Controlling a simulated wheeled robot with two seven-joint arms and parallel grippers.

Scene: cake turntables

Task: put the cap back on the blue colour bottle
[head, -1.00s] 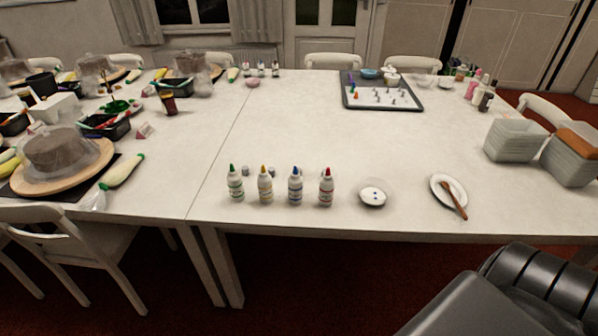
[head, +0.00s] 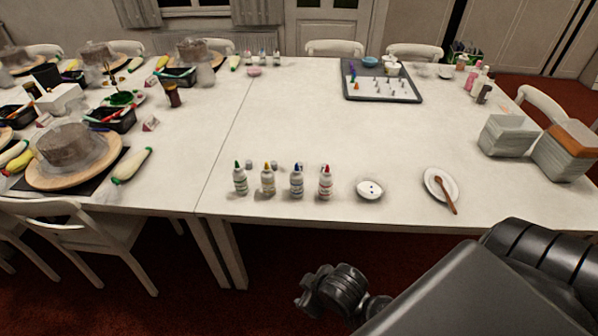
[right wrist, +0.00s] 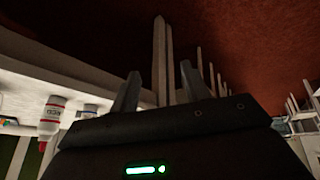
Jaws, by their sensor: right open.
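The blue colour bottle (head: 297,182) stands upright near the front edge of the white table, a white bottle with a blue tip. It is in a row between the yellow-tipped bottle (head: 268,180) and the red-tipped bottle (head: 325,184); the green-tipped bottle (head: 240,180) is at the left end. Two small greyish pieces, perhaps caps, stand behind the row, one (head: 250,164) and another (head: 275,165). My right gripper (head: 304,290) is below and in front of the table edge, apart from the bottles. In the right wrist view its fingers (right wrist: 160,92) are apart and empty. My left gripper is out of view.
A small white bowl (head: 370,190) and a plate (head: 433,181) with a brown spoon (head: 446,193) stand right of the bottles. A dark tray (head: 417,97) lies farther back. Stacked containers (head: 507,135) are at the right. The table's middle is clear.

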